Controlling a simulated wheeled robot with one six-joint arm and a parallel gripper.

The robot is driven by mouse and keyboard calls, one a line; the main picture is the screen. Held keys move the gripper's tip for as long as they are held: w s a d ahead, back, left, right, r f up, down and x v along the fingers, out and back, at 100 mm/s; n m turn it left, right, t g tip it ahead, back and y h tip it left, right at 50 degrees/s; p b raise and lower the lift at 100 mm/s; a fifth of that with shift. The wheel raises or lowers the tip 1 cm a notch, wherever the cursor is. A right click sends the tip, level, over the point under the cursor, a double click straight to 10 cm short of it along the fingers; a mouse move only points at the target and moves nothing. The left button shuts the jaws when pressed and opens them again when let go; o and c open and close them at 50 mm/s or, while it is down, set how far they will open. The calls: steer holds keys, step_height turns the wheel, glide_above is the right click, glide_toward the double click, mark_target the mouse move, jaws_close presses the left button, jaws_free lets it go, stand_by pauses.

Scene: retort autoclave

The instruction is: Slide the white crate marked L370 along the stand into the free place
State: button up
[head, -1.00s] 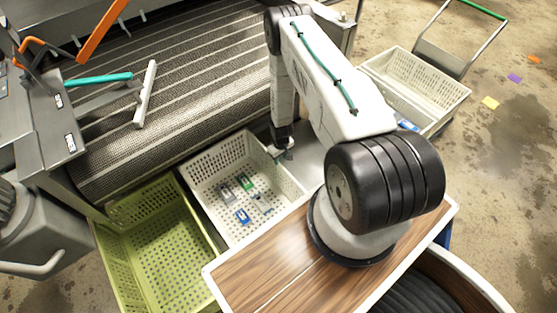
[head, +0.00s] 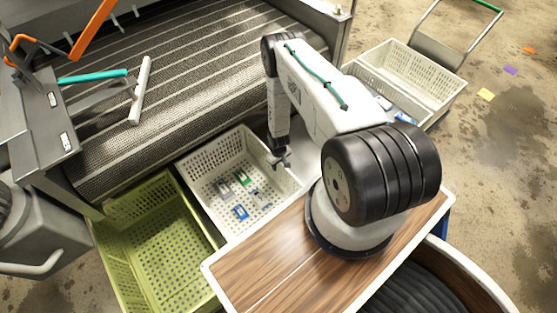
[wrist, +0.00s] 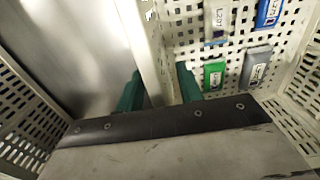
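A white perforated crate (head: 207,203) stands on the metal stand (head: 304,150), right of a green crate, with several small blue, green and grey pieces inside. No L370 mark is readable on it. My gripper (head: 282,163) is at its right wall. In the wrist view my gripper's green fingers (wrist: 160,92) straddle the white wall (wrist: 148,45), one finger on each side. They look open, with the wall between them; contact is hard to judge. The crate's inside and pieces are right of the wall. Bare metal of the stand (wrist: 75,45) is left of it.
The green crate (head: 110,262) adjoins the white crate on the left. Another white crate (head: 362,72) is behind my arm at the right, beside a white crate on a trolley (head: 440,85). A mesh conveyor (head: 190,80) lies behind. Bare stand surface shows right of the crate.

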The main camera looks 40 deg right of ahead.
steer(key=shift+f, duration=0.85)
steer(key=shift+c, duration=0.3)
jaws_close()
stand_by(0.6)
